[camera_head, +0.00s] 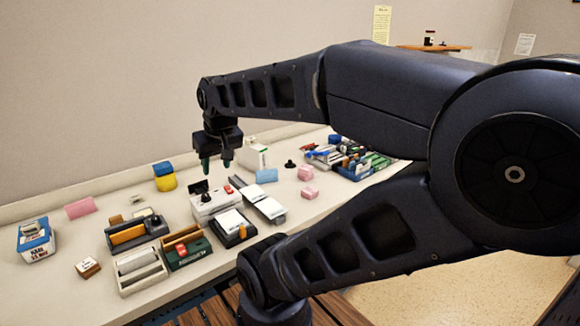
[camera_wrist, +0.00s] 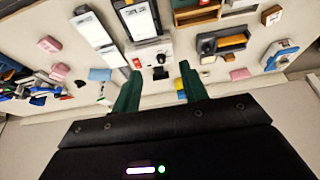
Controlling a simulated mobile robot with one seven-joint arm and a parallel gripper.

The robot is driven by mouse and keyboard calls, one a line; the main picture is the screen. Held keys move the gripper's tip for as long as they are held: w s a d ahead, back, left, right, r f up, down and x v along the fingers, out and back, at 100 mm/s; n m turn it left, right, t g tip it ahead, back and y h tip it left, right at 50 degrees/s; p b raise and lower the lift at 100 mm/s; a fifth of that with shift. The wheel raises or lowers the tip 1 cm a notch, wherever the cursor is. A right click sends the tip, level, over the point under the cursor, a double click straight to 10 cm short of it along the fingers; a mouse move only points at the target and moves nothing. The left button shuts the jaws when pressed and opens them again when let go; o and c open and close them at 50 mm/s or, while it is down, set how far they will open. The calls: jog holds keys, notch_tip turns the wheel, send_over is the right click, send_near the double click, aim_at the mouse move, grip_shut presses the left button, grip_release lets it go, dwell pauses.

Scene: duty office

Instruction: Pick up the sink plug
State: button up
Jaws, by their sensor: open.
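My gripper (camera_head: 215,166) is open and empty, its two green fingers pointing down above a white box (camera_head: 209,207) near the middle of the counter. A small black knobbed piece (camera_head: 204,197) sits on the box below the fingers. In the wrist view this black piece (camera_wrist: 160,58) shows just beyond the gap between the fingertips (camera_wrist: 160,72). Another small black knobbed piece (camera_head: 290,163) stands on the counter farther right; it also shows in the wrist view (camera_wrist: 80,84). Both are small, and I cannot tell for certain which one is the sink plug.
Crowded around the box are a dark tray with a white pad (camera_head: 232,228), a green organizer (camera_head: 186,248) and a grey holder (camera_head: 137,233). A blue-white tub (camera_head: 36,240) is far left. A blue bin of stationery (camera_head: 352,166) is at right. The wall runs behind.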

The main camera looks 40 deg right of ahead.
jog(key=w+d+r+m, duration=0.1)
jog(key=w+d, duration=0.2)
jog(key=w, duration=0.3)
jog(key=w+d+m, duration=0.1)
jog(key=w+d, duration=0.2)
jog(key=w, duration=0.2)
jog(key=m+g+h, duration=0.1)
jog(key=m+h, duration=0.2)
jog(key=m, duration=0.3)
send_over(290, 161)
jog(key=s+a, duration=0.2)
jog(key=s, duration=0.1)
notch_tip(290, 161, down, 20)
jog(key=r, duration=0.1)
jog(key=shift+a+x, duration=0.15)
jog(key=shift+x, duration=2.5)
jog(key=shift+a+x, duration=0.1)
jog(key=shift+x, duration=2.6)
jog(key=shift+c, duration=0.2)
grip_shut()
